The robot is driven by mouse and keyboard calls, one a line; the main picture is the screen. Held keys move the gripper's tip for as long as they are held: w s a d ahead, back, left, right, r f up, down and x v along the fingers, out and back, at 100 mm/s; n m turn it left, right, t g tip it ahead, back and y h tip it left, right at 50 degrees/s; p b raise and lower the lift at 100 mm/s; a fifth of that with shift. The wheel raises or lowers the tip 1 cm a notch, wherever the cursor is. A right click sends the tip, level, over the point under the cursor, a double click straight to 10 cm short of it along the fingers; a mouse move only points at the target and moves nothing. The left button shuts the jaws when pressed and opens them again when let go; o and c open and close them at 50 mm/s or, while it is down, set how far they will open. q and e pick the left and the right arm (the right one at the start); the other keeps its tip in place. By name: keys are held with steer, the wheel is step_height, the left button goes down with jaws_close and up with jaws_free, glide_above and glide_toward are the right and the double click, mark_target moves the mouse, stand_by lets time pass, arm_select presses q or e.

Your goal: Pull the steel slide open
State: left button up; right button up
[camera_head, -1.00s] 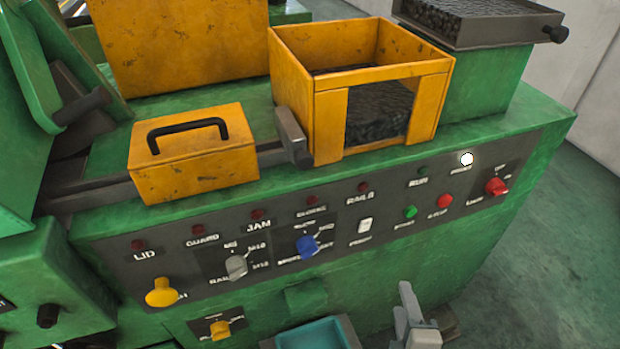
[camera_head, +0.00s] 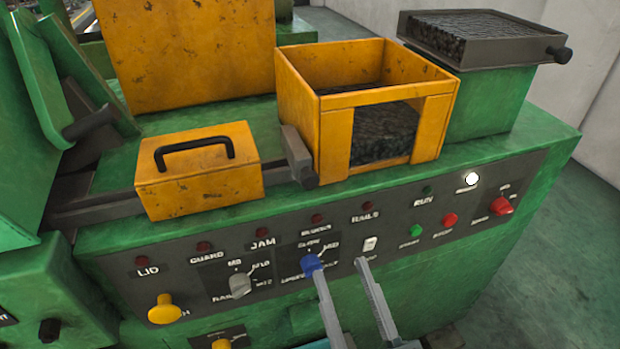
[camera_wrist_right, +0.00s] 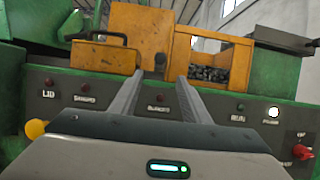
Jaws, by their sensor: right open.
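A grey steel bar with a blunt end (camera_head: 299,158), which looks like the slide, sticks out at the left side of the open yellow box (camera_head: 332,128). Its end points toward me over the panel's top edge. My right gripper (camera_head: 338,263) is open and empty, below the bar and in front of the control panel. Its two fingers stand apart, one overlapping the blue knob in the picture. In the right wrist view the open fingers (camera_wrist_right: 161,82) point up toward the bar's end (camera_wrist_right: 160,60). My left gripper is out of view.
A yellow cover with a black handle (camera_head: 200,168) sits left of the bar. The control panel (camera_head: 385,208) carries a blue selector knob (camera_head: 312,264), a yellow knob (camera_head: 165,309) and a red switch (camera_head: 501,206). A dark tray (camera_head: 482,38) stands at the back right.

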steer(key=shift+w+r, duration=0.1)
steer(key=shift+w, duration=0.05)
steer(key=b, duration=0.1)
glide_toward(311, 184)
steer(key=p+x, duration=0.3)
steer(key=x, duration=0.7)
steer(key=shift+w+a+r, duration=0.1)
steer(key=shift+w, duration=0.25)
stand_by(0.4)
jaws_close()
